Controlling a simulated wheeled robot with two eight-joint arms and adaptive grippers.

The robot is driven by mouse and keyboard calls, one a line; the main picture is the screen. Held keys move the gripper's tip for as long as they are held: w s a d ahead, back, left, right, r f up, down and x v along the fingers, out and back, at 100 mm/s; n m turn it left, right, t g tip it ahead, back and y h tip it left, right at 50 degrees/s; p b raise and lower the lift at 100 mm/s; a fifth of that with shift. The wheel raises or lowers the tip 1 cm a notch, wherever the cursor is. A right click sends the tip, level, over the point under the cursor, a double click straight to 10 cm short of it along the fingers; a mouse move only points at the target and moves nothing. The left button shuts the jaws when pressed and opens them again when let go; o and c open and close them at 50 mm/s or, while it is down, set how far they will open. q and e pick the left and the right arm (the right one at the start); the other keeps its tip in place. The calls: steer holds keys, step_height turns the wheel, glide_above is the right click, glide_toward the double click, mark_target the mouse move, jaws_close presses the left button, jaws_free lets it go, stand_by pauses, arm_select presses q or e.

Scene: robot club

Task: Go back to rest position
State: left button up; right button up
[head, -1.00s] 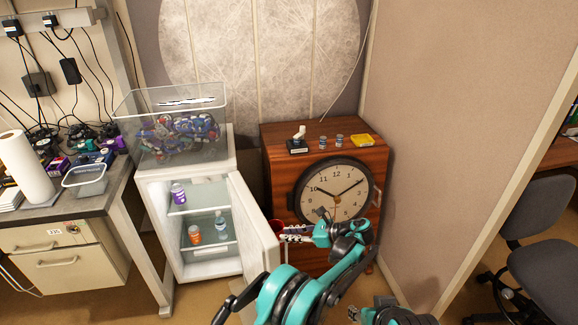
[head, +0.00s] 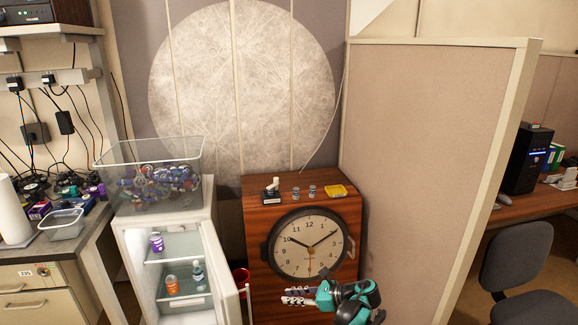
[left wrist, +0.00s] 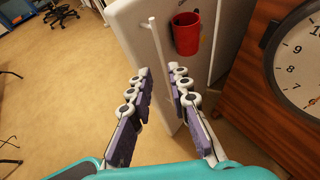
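My left gripper (head: 286,296) is in front of the lower part of the wooden clock cabinet (head: 258,243) in the head view, to the right of the open fridge door (head: 226,275). In the left wrist view its two purple-and-white fingers (left wrist: 159,72) stand apart with nothing between them. The white fridge door (left wrist: 133,20) and a red cup (left wrist: 186,35) against it lie beyond the fingertips. My right gripper is not in view.
The fridge (head: 135,232) holds a purple can (head: 157,242), an orange can (head: 171,284) and a bottle (head: 198,273). A partition (head: 420,130) stands right of the cabinet; open floor (left wrist: 65,75) shows in the left wrist view.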

arm_select(q)
steer(key=s+a+r+n+h, duration=0.6)
steer(key=s+a+r+n, duration=0.35)
steer(key=a+r, duration=0.5)
steer(key=s+a+f+n+t+h, duration=0.1)
steer(key=s+a+n+h, duration=0.1)
steer(key=s+n, duration=0.4)
steer(key=s+a+f+n+t+h, duration=0.1)
steer(key=s+n+h, duration=0.3)
steer(key=s, duration=1.3)
steer(key=a+f+n, duration=0.1)
steer(key=n, duration=0.1)
steer(key=shift+s+a+n+t+h, duration=0.2)
steer(key=shift+s+n+t+h, duration=0.1)
steer(key=shift+n, duration=0.05)
